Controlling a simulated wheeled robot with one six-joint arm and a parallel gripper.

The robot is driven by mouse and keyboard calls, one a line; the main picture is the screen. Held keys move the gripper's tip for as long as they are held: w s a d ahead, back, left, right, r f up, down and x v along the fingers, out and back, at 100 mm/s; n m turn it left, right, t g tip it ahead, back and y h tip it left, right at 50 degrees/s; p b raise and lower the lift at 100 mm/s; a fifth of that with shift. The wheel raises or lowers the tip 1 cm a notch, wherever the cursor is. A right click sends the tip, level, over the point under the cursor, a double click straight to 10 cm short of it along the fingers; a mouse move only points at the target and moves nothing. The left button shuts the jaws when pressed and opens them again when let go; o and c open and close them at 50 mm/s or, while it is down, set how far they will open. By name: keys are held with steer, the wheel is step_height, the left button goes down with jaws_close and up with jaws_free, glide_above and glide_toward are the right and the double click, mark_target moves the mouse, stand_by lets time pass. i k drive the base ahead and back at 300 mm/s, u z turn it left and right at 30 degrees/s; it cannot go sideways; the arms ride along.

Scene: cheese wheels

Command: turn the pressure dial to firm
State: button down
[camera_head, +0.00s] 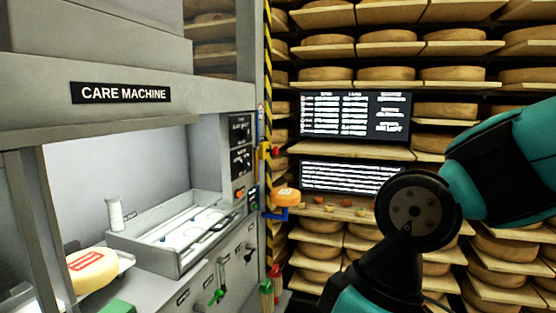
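The care machine (35,95) is a grey cabinet on the left with a black "CARE MACHINE" sign (121,93). On its right post are two black panels with pale markings, an upper one (239,129) and a lower one (241,161). They look like dial plates. Their print is too small to read, so I cannot tell which is the pressure dial or where a pointer stands. My teal and black arm (490,170) crosses the right side, apart from the panels in the picture. My gripper is out of view.
Small coloured buttons (239,194) sit under the panels. A tray (150,257) and a cheese wheel (92,270) are in the machine's bay. Handles (216,296) stick out of its front. An orange-topped blue thing (286,197) juts out beside the striped post (268,70). Cheese shelves and two screens stand behind.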

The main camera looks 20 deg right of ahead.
mark_target(244, 164)
steer(key=z, duration=0.6)
steer(key=i, duration=0.85)
steer(key=z, duration=0.55)
steer(key=i, duration=0.7)
steer(key=u, duration=0.7)
steer(key=i, duration=0.65)
steer(key=u, duration=0.5)
